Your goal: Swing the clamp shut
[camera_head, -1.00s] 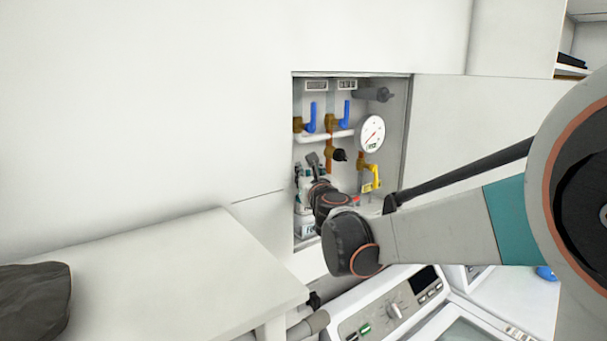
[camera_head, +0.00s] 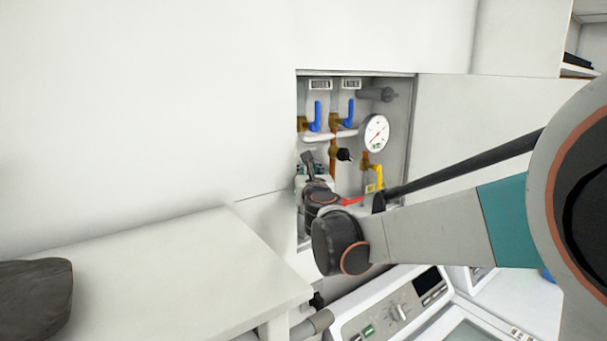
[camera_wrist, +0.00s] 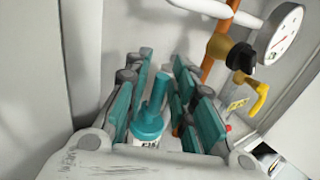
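My gripper (camera_wrist: 163,70) is open, with a clear gap between its two teal-padded fingers. In the head view it (camera_head: 308,168) is at the lower left of the wall recess, partly hidden by my wrist. A white bottle with a teal top (camera_wrist: 150,112) shows in the gap; I cannot tell whether the fingers touch it. A red lever-like part (camera_head: 352,201) lies right of my wrist, low in the recess. It may belong to the clamp, but no clamp can be made out clearly. My arm hides much of the recess floor.
The recess holds a round gauge (camera_head: 376,133), blue valve handles (camera_head: 349,113), a yellow valve handle (camera_head: 378,178) and a black knob (camera_wrist: 241,57). A white table (camera_head: 190,275) is at left, a white machine (camera_head: 405,305) below. The recess side wall is close on the left.

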